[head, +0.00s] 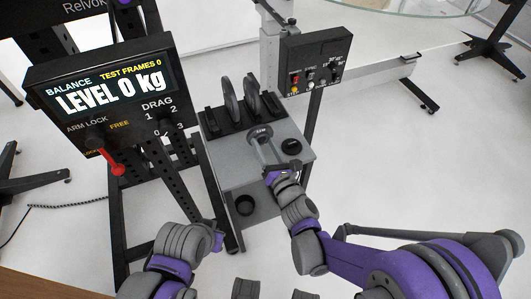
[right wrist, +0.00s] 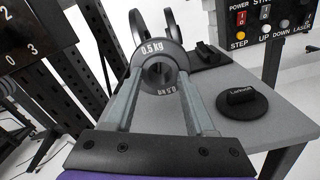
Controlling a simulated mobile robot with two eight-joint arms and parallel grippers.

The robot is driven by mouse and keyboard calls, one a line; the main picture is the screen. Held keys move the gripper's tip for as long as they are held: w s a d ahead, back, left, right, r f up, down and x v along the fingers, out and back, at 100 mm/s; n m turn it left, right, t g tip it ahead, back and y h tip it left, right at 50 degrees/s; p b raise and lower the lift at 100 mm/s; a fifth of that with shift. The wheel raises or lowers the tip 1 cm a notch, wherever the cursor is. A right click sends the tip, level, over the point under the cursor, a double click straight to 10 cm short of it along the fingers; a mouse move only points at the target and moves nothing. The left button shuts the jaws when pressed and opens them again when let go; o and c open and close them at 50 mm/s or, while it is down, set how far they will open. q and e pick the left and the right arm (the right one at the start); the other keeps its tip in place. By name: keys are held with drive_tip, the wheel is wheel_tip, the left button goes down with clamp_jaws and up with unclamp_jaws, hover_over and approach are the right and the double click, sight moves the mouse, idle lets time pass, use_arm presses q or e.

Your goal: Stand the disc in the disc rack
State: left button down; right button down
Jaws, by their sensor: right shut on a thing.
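My right gripper (head: 265,148) is shut on a grey disc (head: 261,132), marked 0.5 kg in the right wrist view (right wrist: 176,68). The disc is between the two fingertips with its centre hole facing the wrist camera. It is held just in front of the black disc rack (head: 212,122), on the far part of a grey stand top. Two larger dark discs (head: 230,98) stand upright in the rack. In the right wrist view the held disc hides part of the rack (right wrist: 207,57). My left arm shows at the lower left; its fingers cannot be made out.
A black round thing with a handle (right wrist: 242,103) sits at the stand top's right. A control box (head: 316,62) rises behind right. A black balance frame with a display (head: 108,88) and red lever (head: 115,166) stands at left. The stand top's near right is clear.

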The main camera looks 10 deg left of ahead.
sight(261, 145)
drive_tip(key=shift+f+b, duration=0.45)
drive_tip(key=shift+f, duration=1.1)
drive_tip(key=shift+f, duration=0.15)
drive_tip(key=shift+c, duration=1.2)
unclamp_jaws()
drive_tip(key=shift+s+d+r, duration=0.1)
drive_tip(key=shift+r, duration=0.1)
drive_tip(key=v, duration=1.1)
drive_tip(key=shift+s+d, duration=0.25)
drive_tip(key=shift+s, duration=0.05)
